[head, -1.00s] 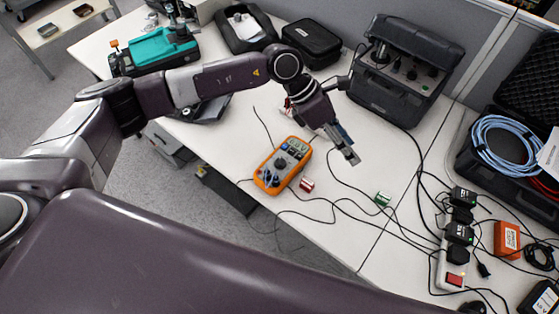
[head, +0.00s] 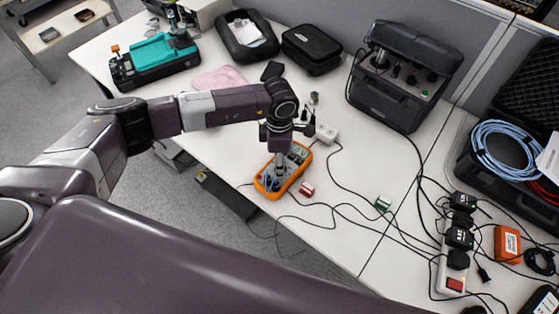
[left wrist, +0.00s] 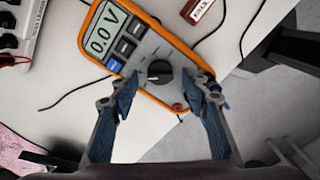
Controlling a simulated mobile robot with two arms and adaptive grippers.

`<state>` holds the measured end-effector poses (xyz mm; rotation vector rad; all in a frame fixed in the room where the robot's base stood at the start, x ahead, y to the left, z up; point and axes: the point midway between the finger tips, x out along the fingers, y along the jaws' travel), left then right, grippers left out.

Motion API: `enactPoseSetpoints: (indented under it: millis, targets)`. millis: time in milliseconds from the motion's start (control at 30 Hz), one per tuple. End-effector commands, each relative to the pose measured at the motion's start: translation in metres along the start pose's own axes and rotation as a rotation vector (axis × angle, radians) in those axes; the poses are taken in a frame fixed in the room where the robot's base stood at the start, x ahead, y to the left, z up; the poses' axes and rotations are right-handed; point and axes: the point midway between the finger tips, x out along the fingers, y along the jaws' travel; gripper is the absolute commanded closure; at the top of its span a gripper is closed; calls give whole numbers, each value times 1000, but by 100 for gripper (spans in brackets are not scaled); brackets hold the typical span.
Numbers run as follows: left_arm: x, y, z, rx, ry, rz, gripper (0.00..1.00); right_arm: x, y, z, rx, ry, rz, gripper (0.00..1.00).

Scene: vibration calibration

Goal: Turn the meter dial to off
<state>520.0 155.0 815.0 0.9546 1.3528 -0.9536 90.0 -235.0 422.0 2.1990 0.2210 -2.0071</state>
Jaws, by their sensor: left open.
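The orange multimeter (head: 266,186) lies on the white table near its front edge. In the left wrist view the meter (left wrist: 176,42) shows a lit screen (left wrist: 103,30) reading 0.0 V. Its black round dial (left wrist: 159,72) sits below the buttons, with a light mark on it. My left gripper (head: 280,170) is above the meter in the head view and hides the dial there. In the left wrist view the left gripper (left wrist: 163,85) is open, its blue fingers on either side of the dial. I cannot tell whether they touch it. My right gripper is not in view.
A red-and-white small block (head: 307,189) and a green one (head: 382,204) lie right of the meter. Black cables cross the table.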

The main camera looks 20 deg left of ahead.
Motion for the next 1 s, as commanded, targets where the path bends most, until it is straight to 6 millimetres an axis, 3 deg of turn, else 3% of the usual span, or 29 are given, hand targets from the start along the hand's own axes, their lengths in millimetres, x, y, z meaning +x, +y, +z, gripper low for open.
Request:
enactPoseSetpoints:
  millis: [333,700,1000]
  targets:
    - [7,0,0,1,-1,0,57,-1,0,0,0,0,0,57]
    - [6,0,0,0,-1,0,97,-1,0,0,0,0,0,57]
    - [7,0,0,-36,-2,1,99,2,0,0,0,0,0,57]
